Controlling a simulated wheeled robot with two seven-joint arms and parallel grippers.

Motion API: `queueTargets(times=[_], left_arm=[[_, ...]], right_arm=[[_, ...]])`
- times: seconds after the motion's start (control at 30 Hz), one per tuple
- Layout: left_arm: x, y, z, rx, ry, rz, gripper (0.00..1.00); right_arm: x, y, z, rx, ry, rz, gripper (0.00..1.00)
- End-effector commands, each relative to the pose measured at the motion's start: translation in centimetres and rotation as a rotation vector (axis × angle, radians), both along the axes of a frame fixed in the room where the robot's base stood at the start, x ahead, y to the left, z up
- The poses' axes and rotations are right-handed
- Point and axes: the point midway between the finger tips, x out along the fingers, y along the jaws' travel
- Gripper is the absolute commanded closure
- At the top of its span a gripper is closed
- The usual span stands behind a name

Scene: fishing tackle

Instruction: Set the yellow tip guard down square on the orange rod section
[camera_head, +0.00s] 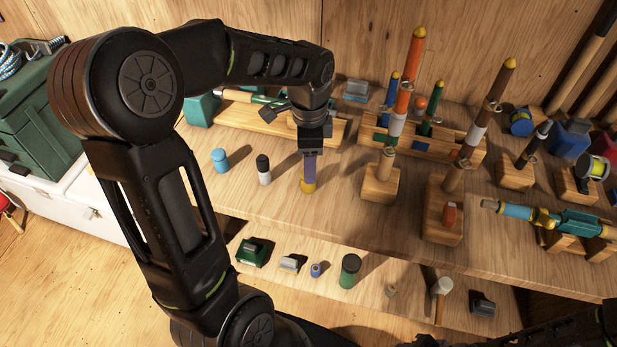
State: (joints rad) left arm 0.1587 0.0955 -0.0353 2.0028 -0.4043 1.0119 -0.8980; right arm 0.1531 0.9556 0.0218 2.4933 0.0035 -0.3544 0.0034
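A tall rod stands in a wooden block, with an orange rod section (405,97) in its upper part. A yellow tip guard (420,32) sits at the very top of the orange part, apparently in line with it; I cannot tell whether it is fully square. My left gripper (309,155) is away from it, to the left and lower, pointing down at a purple and yellow upright piece (308,186) on the bench. I cannot tell whether its fingers are closed on that piece. My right gripper is not visible; only dark arm parts show at the bottom right.
Other yellow-tipped rods stand nearby, including a brown one (496,88). A blue bottle (219,160) and a black-and-white one (263,169) stand left of the gripper. A lower shelf (330,245) holds small items.

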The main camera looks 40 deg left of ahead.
Motion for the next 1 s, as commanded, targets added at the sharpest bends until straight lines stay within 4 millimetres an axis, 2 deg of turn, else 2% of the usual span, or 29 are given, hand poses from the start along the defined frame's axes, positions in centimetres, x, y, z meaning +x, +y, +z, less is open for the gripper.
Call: queueTargets(times=[0.17, 0.33, 0.47, 1.0], left_arm=[[-0.1, 0.0, -1.1, -0.001, 0.003, 0.000, 0.43], [-0.3, -0.1, -3.7, -0.001, 0.004, 0.000, 0.43], [-0.2, -0.1, -5.0, -0.001, 0.002, 0.001, 0.43], [-0.2, -0.1, -5.2, -0.001, -0.001, 0.000, 0.43]], right_arm=[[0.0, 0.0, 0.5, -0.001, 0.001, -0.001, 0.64], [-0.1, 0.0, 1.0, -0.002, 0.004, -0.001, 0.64], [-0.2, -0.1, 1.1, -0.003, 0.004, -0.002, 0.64], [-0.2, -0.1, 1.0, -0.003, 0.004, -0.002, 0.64]])
